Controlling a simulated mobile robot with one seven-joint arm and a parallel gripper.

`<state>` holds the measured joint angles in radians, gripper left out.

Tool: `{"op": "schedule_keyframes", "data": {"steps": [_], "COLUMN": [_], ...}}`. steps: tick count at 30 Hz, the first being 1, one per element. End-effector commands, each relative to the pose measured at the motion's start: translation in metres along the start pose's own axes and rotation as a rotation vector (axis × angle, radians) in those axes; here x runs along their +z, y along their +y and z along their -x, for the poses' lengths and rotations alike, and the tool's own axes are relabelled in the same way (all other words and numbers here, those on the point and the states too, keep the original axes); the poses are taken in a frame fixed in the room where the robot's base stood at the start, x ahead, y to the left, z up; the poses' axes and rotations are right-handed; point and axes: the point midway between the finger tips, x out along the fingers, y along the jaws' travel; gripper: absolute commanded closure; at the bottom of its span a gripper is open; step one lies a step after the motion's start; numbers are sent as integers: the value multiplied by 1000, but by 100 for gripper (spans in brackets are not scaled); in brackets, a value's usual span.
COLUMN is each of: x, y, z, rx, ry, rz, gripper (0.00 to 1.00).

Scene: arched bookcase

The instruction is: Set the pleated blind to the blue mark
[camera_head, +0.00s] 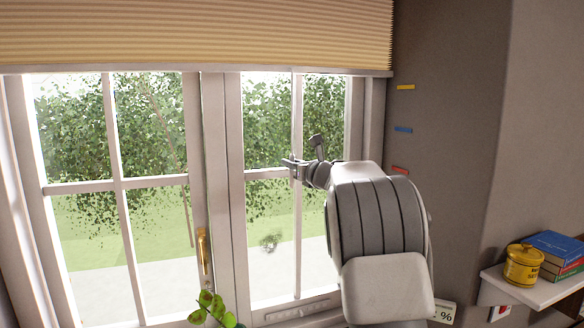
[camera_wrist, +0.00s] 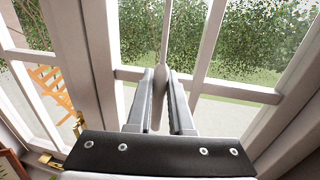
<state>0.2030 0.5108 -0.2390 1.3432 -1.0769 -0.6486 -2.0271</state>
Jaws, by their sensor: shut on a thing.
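The pleated blind (camera_head: 200,32) is tan and hangs across the top of the window. Its pale bottom rail (camera_head: 200,69) is roughly level, slightly above the yellow mark in the picture. The blue mark (camera_head: 403,130) is on the wall right of the window, well below the rail. My gripper (camera_head: 301,158) is in front of the right window pane, below the rail. In the wrist view my gripper (camera_wrist: 161,73) is shut on a slim pale handle (camera_wrist: 158,100), with a thin cord-like line above it. The cord is hard to make out in the head view.
A yellow mark (camera_head: 405,87) lies above the blue one and a red mark (camera_head: 400,169) below it. A shelf (camera_head: 530,292) at right holds a yellow pot (camera_head: 522,266) and books (camera_head: 556,246). A green plant (camera_head: 213,308) stands at the bottom. A brass window handle (camera_head: 203,250) is at left.

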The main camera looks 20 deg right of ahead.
Motion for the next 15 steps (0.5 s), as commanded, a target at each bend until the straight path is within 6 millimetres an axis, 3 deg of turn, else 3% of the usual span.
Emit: {"op": "schedule_keyframes", "data": {"steps": [1,15], "x": [-22,-103], "y": [0,-1], "z": [0,0], "rx": [-1,-1], "ry": [4,3], "rz": [1,0], "gripper": [100,100]}}
